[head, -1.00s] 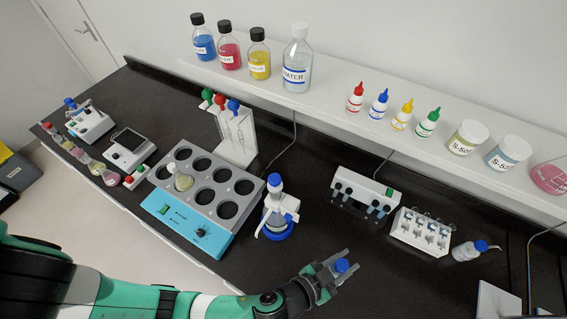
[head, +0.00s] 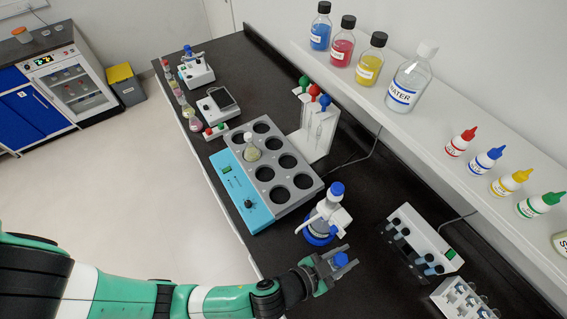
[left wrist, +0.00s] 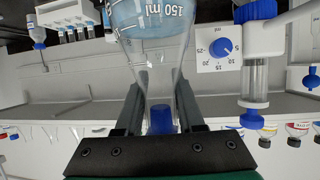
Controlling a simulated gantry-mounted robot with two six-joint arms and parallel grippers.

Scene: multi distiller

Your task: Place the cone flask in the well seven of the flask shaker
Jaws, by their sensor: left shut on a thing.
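The flask shaker (head: 239,190) is a grey block with a blue front panel and two rows of round wells, left of my left gripper in the head view. A small flask with pale yellow content (head: 252,149) stands in one far-left well; the other wells look empty. My left gripper (head: 337,263) is shut on a cone flask with a blue cap (head: 341,260), just in front of the dispenser bottle. In the left wrist view the held flask (left wrist: 158,50) shows clear glass, bluish liquid and a 150 ml mark, with its neck between the fingers. My right gripper is not in view.
The blue-and-white dispenser bottle (head: 322,218) stands close behind the gripper, between it and the shaker's right end. A white pipette stand (head: 313,132) is behind the shaker. A tube device (head: 420,243) and white rack (head: 463,300) are to the right.

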